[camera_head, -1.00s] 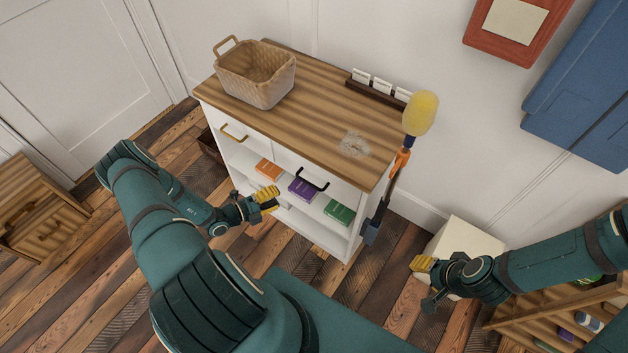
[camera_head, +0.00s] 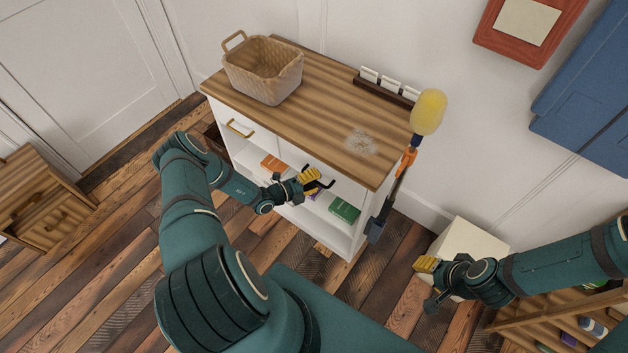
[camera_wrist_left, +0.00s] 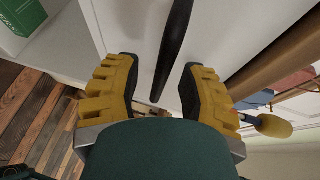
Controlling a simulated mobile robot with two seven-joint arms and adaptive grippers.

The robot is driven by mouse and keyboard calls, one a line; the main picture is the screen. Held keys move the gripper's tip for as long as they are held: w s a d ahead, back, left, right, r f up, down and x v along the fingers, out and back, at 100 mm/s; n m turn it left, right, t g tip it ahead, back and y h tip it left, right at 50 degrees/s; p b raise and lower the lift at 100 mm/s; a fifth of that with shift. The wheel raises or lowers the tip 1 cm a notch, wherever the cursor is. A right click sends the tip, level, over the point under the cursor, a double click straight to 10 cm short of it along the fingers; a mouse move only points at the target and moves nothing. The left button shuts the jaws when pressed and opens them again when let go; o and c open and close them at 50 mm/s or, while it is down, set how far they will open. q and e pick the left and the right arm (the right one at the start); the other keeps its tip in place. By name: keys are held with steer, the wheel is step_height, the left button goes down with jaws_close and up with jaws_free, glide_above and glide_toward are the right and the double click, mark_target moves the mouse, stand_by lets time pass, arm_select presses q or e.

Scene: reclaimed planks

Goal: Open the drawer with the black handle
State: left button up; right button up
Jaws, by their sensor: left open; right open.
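The white cabinet with a wooden top has two drawers side by side. The drawer with the black handle (camera_head: 347,187) is the right one and looks closed. My left gripper (camera_head: 312,180) is in front of it, partly covering the black handle (camera_head: 325,184). In the left wrist view the black handle (camera_wrist_left: 173,50) lies between the open yellow fingers of the left gripper (camera_wrist_left: 162,92), with space on both sides. My right gripper (camera_head: 428,281) is open and empty, low at the right, away from the cabinet.
The left drawer has a brass handle (camera_head: 240,129). A wicker basket (camera_head: 264,72) and a card holder (camera_head: 387,89) stand on the cabinet top (camera_head: 330,110). A yellow duster (camera_head: 428,112) hangs at the cabinet's right side.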

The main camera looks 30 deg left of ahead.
arm_select(q)
jaws_close()
steer(key=s+a, duration=0.1)
steer(key=s, duration=2)
steer(key=shift+s+a, duration=0.2)
steer(key=shift+a, duration=0.05)
jaws_free()
